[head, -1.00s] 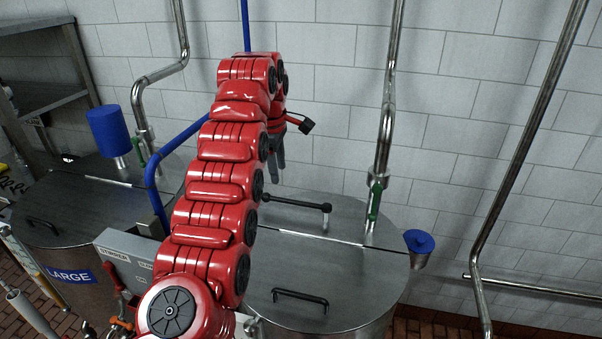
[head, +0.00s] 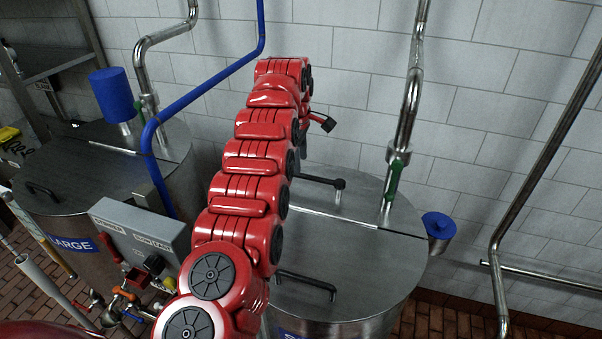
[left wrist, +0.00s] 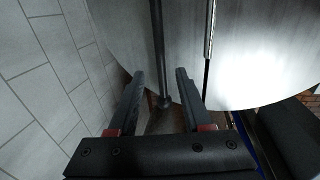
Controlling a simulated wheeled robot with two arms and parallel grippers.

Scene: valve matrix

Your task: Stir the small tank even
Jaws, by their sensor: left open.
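The small tank's steel lid (head: 370,255) is right of centre in the head view. A black stirrer bar (head: 318,181) lies just above it, with a round end on a short post. My left gripper (head: 303,150) is at the bar's left end, mostly hidden behind my own red arm. In the left wrist view my left gripper (left wrist: 160,76) is open. The bar (left wrist: 158,45) runs between its fingers in the picture, with a round end (left wrist: 164,103) low between them. I cannot tell whether they touch. My right gripper is out of view.
A grey control box (head: 140,235) with a black knob and red handle stands left of my arm. The large tank (head: 60,185) is at the left. A blue pipe (head: 205,88) and steel pipes (head: 407,110) rise near the tanks. A blue cup (head: 438,225) sits at the small tank's right rim.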

